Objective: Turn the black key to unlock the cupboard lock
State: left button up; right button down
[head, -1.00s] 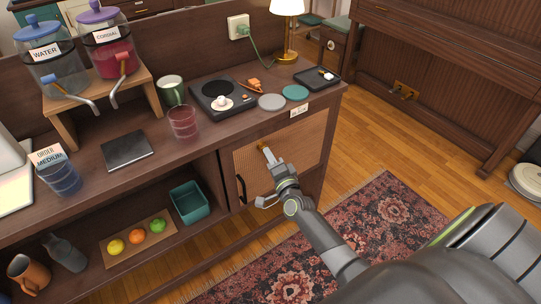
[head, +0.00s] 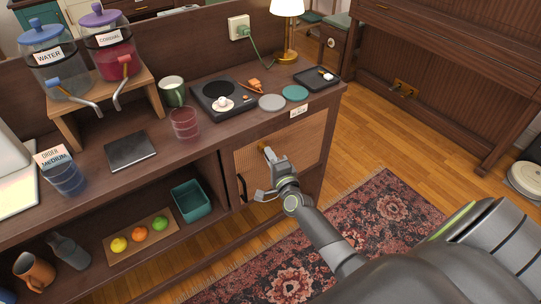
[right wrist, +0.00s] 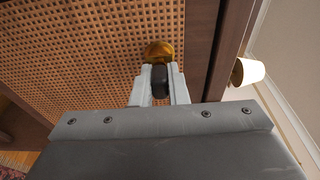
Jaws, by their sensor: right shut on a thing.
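The black key (right wrist: 159,82) is between the fingers of my right gripper (right wrist: 159,92) in the right wrist view. My right gripper is shut on it, and the gripper also shows at the cupboard front in the head view (head: 272,160). The brass lock (right wrist: 159,51) is right beyond the fingertips on the woven cupboard door (right wrist: 90,45). The lock also shows in the head view (head: 267,150). The key's tip is hidden, so I cannot tell how deep it sits. The door (head: 302,147) looks closed. My left gripper is out of view.
A dark door handle (head: 242,188) is left of my right gripper. The countertop (head: 215,145) above holds a red cup (head: 185,124), a turntable (head: 228,98) and a lamp (head: 286,30). An open shelf with a teal bin (head: 192,201) is at the left. Free floor with a rug (head: 370,225) lies in front.

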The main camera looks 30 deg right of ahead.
jog(key=shift+w+r, duration=0.15)
jog(key=shift+r, duration=0.15)
jog(key=c, duration=1.3)
grip_release()
jog(key=shift+c, duration=0.2)
jog(key=shift+w+f, duration=0.15)
jog(key=shift+f, duration=0.2)
jog(key=o, duration=0.4)
jog(key=shift+s, duration=0.25)
jog(key=s, duration=0.7)
jog(key=shift+d, duration=0.25)
jog(key=shift+w, duration=0.1)
